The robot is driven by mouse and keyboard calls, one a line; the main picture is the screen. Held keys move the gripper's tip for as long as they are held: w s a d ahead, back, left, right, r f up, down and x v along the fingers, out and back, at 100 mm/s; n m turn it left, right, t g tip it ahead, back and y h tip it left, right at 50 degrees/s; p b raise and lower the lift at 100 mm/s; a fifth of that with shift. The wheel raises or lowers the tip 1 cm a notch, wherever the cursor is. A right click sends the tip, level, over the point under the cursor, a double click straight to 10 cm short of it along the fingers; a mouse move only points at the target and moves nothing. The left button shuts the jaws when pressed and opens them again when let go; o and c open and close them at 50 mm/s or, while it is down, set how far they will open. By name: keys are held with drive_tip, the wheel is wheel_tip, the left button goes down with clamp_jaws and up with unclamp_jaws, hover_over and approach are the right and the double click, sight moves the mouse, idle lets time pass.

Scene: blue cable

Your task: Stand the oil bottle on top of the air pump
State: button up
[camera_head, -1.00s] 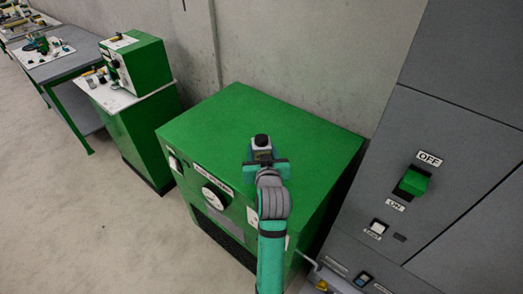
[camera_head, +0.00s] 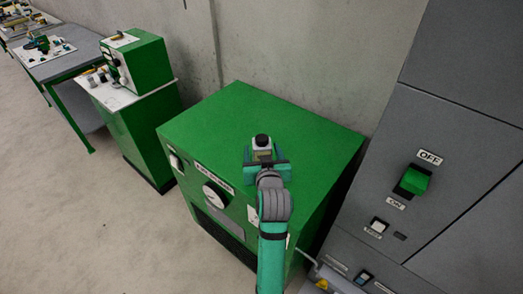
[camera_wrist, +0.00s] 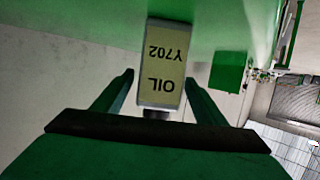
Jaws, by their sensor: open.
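The oil bottle (camera_head: 261,145), pale with a dark cap, stands upright on the top of the green air pump (camera_head: 215,125), near the middle. In the wrist view the bottle (camera_wrist: 162,65) is upside down, with its label "OIL Y702" readable and its black cap toward my gripper's palm. My gripper (camera_head: 263,157) is open, with one finger on each side of the bottle. The wrist view shows gaps between the fingers (camera_wrist: 158,90) and the bottle. The bottle's base meets the green surface there.
A grey cabinet (camera_head: 450,120) with a green switch (camera_head: 413,181) stands close on the right. A green machine on a cabinet (camera_head: 138,62) and a workbench (camera_head: 70,62) stand to the left. The concrete wall is behind. The rest of the pump's top is clear.

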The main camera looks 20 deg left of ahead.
drive_tip(key=v, duration=1.1)
